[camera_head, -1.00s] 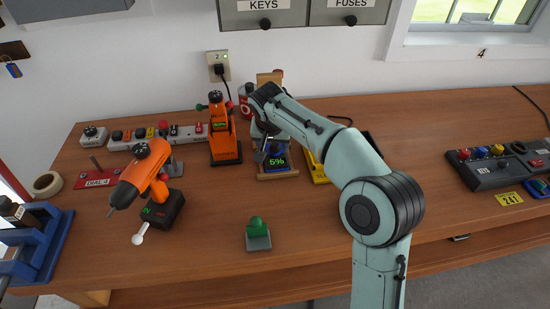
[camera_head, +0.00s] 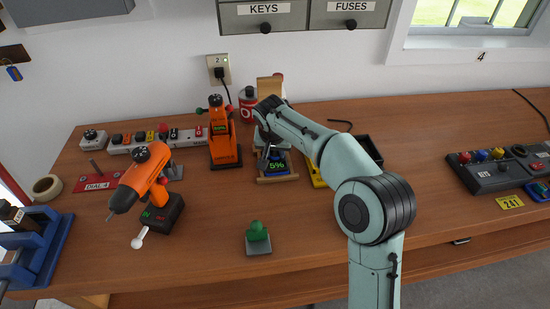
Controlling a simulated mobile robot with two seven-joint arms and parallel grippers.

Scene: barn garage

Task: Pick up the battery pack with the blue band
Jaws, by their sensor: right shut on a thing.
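The battery pack with the blue band (camera_head: 277,166) sits low in a small wooden holder (camera_head: 279,180) at the back middle of the bench. Its dark face reads 5%. My right gripper (camera_head: 266,153) is at the pack's top left, shut on it. The fingertips are small and partly hidden by my own wrist. The pack still appears to be in the holder; a gap beneath it cannot be made out. My left gripper is not in view.
An orange device (camera_head: 221,145) stands close left of the holder. An orange drill (camera_head: 148,185) is at the left, and a green-topped block (camera_head: 257,240) is in front. A yellow item (camera_head: 316,172) lies right, partly behind my arm. The front right-middle bench is clear.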

